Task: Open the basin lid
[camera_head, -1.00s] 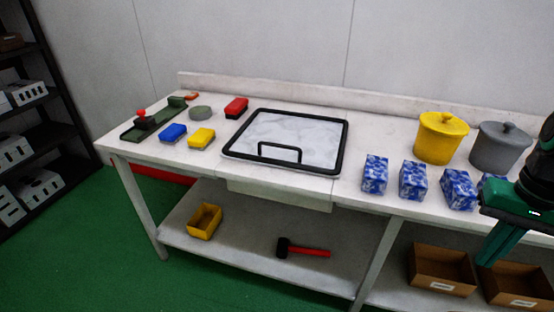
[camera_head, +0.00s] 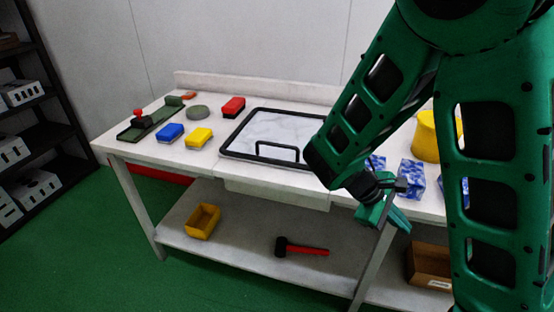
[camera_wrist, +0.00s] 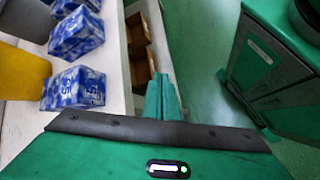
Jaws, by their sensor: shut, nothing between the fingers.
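The basin lid (camera_head: 268,131) is a pale marbled panel with a black frame, lying flat and closed in the white table top. Its black handle (camera_head: 278,146) stands along the front side. My arm covers the lid's right part in the head view. My gripper (camera_head: 402,225) is shut and empty, in front of the table's front edge, to the right of the lid and lower than it. In the wrist view the green fingers (camera_wrist: 161,95) are together beside the table edge, and the lid is not in that view.
Blue-white boxes (camera_head: 411,178) and a yellow pot (camera_head: 425,137) stand right of the lid. Red (camera_head: 233,107), blue (camera_head: 170,133) and yellow (camera_head: 199,138) blocks lie left. A hammer (camera_head: 302,249) and yellow bin (camera_head: 203,221) are on the lower shelf. Cartons (camera_wrist: 138,37) sit below the table top.

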